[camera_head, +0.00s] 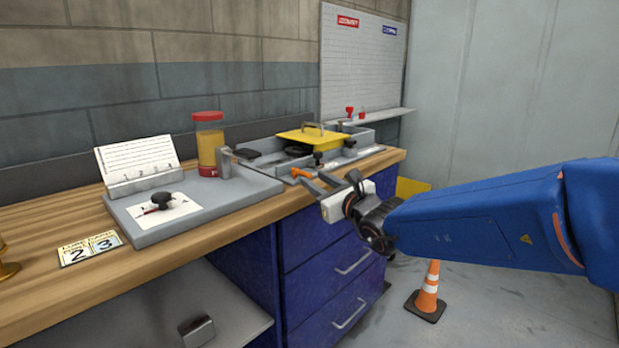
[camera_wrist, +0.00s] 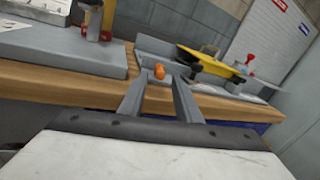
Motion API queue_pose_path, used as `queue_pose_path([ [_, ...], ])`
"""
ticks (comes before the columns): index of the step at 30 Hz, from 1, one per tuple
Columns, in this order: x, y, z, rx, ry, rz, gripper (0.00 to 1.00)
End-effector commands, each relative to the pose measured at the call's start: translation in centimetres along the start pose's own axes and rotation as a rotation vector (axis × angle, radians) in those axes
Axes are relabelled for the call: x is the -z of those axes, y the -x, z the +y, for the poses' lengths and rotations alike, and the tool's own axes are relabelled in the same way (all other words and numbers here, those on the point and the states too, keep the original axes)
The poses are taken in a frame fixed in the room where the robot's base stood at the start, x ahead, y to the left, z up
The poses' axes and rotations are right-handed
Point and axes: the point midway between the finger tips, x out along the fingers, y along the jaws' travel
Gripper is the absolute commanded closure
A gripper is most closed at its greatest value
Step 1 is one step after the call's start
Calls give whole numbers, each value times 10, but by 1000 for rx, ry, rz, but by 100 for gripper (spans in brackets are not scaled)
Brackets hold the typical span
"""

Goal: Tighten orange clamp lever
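The orange clamp lever (camera_head: 301,173) sits at the front edge of a grey fixture tray on the bench. In the wrist view the orange lever (camera_wrist: 159,71) shows end-on as a small knob, between my two fingertips in the picture. My gripper (camera_head: 312,178) is at the bench's front edge, with its fingertips close to the lever. In the wrist view my gripper (camera_wrist: 160,80) is open, with a gap between its fingers. I cannot tell whether either finger touches the lever. Part of the lever is hidden by the fingers in the head view.
A yellow plate with a handle (camera_head: 312,137) lies over the grey tray (camera_head: 372,152). An orange cone (camera_head: 429,290) stands on the floor.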

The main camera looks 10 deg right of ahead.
Motion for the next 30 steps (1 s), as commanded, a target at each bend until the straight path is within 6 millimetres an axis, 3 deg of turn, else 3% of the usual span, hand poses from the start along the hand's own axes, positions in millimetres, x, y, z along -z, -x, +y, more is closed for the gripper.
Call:
queue_pose_path([
  [15,0,69,0,1,2,-1,69],
  [30,0,83,0,-1,1,0,69],
])
